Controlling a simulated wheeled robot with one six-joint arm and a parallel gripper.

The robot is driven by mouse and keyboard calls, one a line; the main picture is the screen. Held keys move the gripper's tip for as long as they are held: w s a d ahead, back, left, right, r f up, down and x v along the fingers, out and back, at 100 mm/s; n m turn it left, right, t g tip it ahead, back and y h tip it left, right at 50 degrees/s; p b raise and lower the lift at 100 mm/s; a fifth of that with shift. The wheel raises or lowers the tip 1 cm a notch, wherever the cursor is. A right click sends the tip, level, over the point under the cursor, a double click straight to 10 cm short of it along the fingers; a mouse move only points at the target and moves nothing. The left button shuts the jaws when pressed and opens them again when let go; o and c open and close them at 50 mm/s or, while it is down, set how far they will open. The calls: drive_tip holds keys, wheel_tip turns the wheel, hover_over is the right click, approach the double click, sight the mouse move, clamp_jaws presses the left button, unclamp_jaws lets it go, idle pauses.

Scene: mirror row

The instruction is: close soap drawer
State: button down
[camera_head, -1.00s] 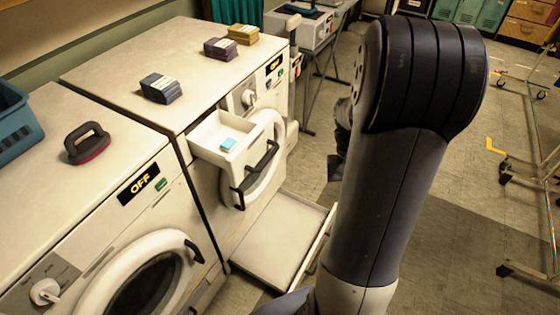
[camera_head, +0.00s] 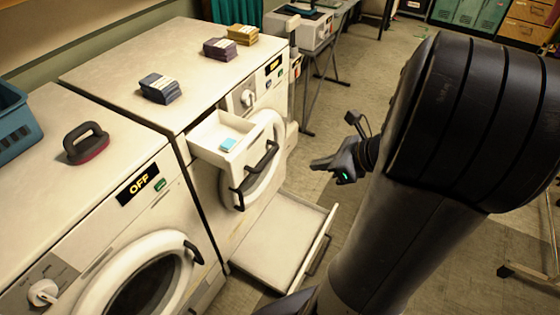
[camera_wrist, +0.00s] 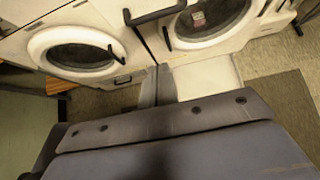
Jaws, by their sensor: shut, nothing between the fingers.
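The soap drawer (camera_head: 209,134) is a white drawer pulled out of the upper front of the middle washing machine (camera_head: 130,75). A light blue tablet (camera_head: 228,144) lies inside it. A dark bar handle (camera_head: 262,164) is on its front. My gripper (camera_head: 316,164) is shut and empty, to the right of the drawer and apart from it, pointing left toward the machine. In the wrist view, the fingers (camera_wrist: 157,85) show as a narrow grey shape in front of the machines. A dark bar handle also shows at the top of the wrist view, probably the drawer's.
A wide lower drawer (camera_head: 275,245) stands open near the floor under the machine. The round door (camera_head: 262,190) below the soap drawer looks closed. Soap stacks (camera_head: 160,88) sit on top. A dark-handled brush (camera_head: 86,143) sits on the left machine.

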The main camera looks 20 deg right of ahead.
sight(228, 143)
drive_tip(key=w+a+f, duration=0.5)
drive_tip(key=w+a, duration=0.2)
drive_tip(key=w, duration=0.1)
drive_tip(key=shift+w, duration=0.2)
idle(0.3)
drive_tip(key=w+a, duration=0.3)
drive_tip(key=w, duration=0.1)
drive_tip(key=w+a, duration=0.4)
drive_tip(key=w+a+p, duration=0.1)
drive_tip(key=w+a, duration=0.2)
drive_tip(key=w, duration=0.2)
drive_tip(key=shift+a, duration=0.2)
drive_tip(key=shift+w, duration=0.1)
drive_tip(key=shift+r, duration=0.1)
